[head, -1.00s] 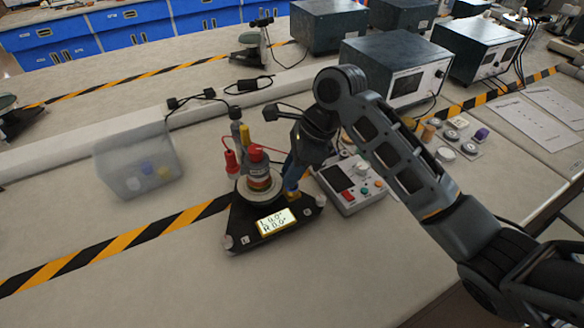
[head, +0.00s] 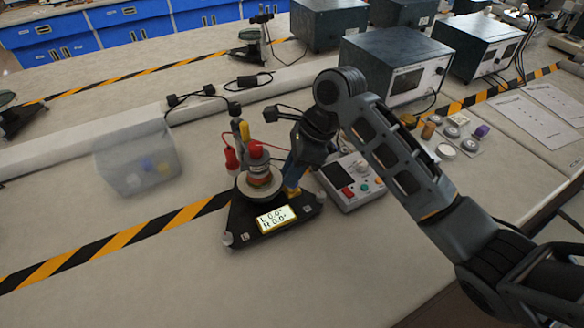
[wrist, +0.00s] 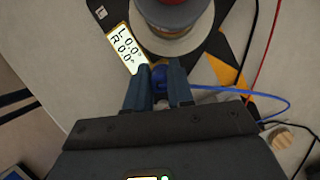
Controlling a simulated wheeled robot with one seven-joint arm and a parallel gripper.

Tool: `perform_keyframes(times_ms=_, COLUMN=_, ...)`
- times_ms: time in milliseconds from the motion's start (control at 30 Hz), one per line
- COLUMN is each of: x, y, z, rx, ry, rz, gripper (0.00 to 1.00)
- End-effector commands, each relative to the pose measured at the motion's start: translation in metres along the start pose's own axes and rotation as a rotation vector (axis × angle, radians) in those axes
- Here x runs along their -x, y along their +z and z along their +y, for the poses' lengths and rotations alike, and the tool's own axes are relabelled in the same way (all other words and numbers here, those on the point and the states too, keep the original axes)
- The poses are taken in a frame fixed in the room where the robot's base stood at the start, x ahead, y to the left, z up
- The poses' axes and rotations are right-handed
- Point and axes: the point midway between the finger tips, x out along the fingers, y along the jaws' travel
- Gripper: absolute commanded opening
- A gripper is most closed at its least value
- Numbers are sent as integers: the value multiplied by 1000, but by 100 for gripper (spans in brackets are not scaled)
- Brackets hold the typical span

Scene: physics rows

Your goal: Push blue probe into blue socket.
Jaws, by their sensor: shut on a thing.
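My gripper (wrist: 163,80) is shut on the blue probe (wrist: 160,76), which shows as a small blue piece between the dark fingertips in the wrist view. A blue lead (wrist: 262,96) runs off to the right. The fingertips are close beside the round, stacked instrument on the black three-cornered base (head: 240,228), near its lit display (head: 276,219). In the head view my gripper (head: 293,184) reaches down at the instrument's right side and hides the probe. I cannot pick out the blue socket, nor tell whether the probe touches it.
A red plug (head: 231,159) stands at the instrument's left side. A grey control box (head: 352,182) is close on the right of my gripper. A cloudy bin (head: 128,172) stands at left. The front of the bench is clear.

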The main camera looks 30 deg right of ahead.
Motion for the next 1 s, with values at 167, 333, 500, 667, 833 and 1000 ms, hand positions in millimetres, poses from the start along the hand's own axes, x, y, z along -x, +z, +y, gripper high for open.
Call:
perform_keyframes(times_ms=167, x=0, y=0, z=0, rx=0, ry=0, rz=0, gripper=36)
perform_keyframes(times_ms=333, x=0, y=0, z=0, rx=0, ry=0, rz=0, gripper=52)
perform_keyframes(times_ms=500, x=0, y=0, z=0, rx=0, ry=0, rz=0, gripper=52)
perform_keyframes(times_ms=667, x=0, y=0, z=0, rx=0, ry=0, rz=0, gripper=65)
perform_keyframes(times_ms=833, x=0, y=0, z=0, rx=0, ry=0, rz=0, gripper=65)
perform_keyframes(times_ms=1000, x=8, y=3, z=0, rx=0, ry=0, rz=0, gripper=65)
